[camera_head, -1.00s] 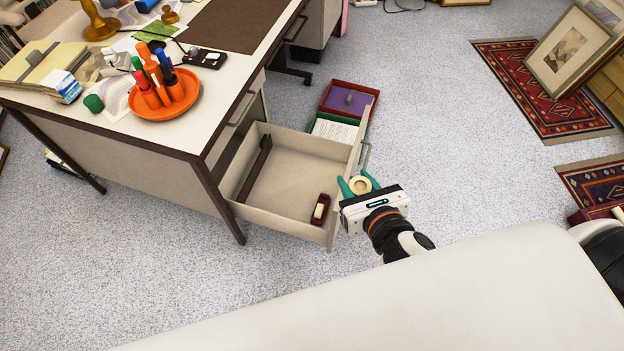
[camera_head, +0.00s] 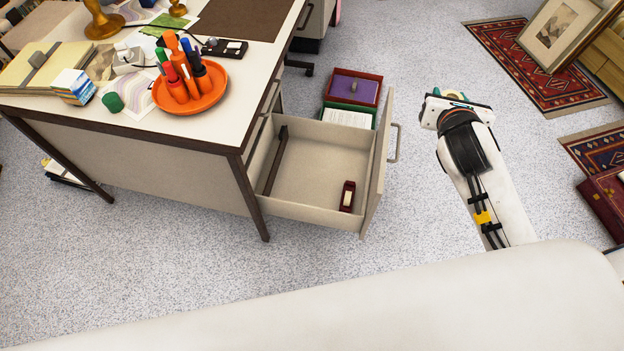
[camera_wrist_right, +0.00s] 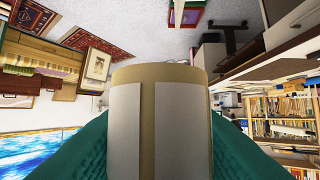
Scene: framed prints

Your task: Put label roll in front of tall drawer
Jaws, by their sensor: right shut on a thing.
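The open desk drawer (camera_head: 310,168) stands out from the desk's right side, and its tall front panel (camera_head: 380,165) carries a handle (camera_head: 395,143). My right gripper (camera_head: 453,95) is right of this panel, apart from it, above the carpet. In the right wrist view its two teal fingers are shut on the label roll (camera_wrist_right: 185,125), a pale cream and tan cylinder. In the head view the gripper body hides most of the roll. My left gripper is in neither view.
The desk (camera_head: 130,125) holds an orange tray (camera_head: 212,98) of pens. A dark red dispenser (camera_head: 347,196) lies in the drawer. Red (camera_head: 375,82) and green boxes stand behind it. Rugs (camera_head: 530,80) and a framed print (camera_head: 553,35) are at right. Open carpet (camera_head: 405,200) lies between.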

